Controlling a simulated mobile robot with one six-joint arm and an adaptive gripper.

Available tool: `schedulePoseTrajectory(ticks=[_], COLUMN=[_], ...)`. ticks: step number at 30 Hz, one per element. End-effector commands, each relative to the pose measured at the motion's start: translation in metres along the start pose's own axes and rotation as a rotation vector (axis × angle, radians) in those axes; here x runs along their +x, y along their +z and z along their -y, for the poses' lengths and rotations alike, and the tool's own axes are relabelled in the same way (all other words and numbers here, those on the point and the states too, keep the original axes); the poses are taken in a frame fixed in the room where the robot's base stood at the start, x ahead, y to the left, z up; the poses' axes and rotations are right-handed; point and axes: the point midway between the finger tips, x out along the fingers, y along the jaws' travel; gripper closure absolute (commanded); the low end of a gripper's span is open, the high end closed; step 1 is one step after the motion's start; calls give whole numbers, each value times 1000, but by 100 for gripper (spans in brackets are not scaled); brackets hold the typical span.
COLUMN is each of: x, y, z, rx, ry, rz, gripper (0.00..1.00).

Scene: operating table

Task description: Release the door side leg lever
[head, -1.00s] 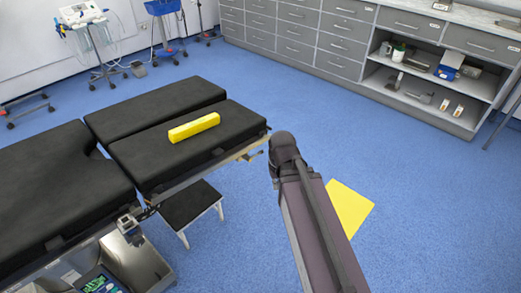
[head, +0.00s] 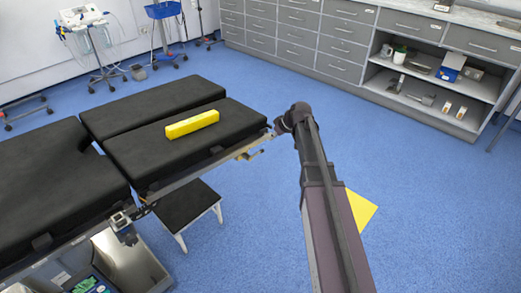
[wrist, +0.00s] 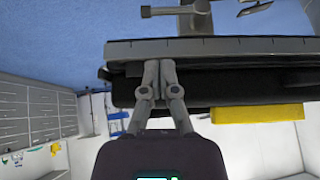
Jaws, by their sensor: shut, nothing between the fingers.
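The operating table has two black leg sections, a far one (head: 150,103) and a near one (head: 185,145). A small brass-coloured lever (head: 250,154) sits below the near section's right edge; a brass part also shows at the top of the wrist view (wrist: 256,8). A grey T-shaped handle (wrist: 172,10) stands left of it there. My gripper (wrist: 157,66) is shut and empty, its fingertips in front of the table's grey side rail (wrist: 225,46). In the head view my arm hides most of the gripper. Contact with the rail cannot be told.
A yellow block (head: 192,124) lies on the near leg section. A black-topped step stool (head: 187,203) stands below it. A yellow sheet (head: 360,212) lies on the blue floor behind my arm. Grey drawer cabinets (head: 330,45) line the back; the floor between is clear.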

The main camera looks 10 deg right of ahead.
Motion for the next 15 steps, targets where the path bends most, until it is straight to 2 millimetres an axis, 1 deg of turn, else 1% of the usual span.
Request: schedulePoseTrajectory(ticks=[8, 15], x=[0, 6], y=[1, 2], z=[0, 0], rx=[1, 2], ry=[1, 1], rz=[1, 1], gripper=[100, 100])
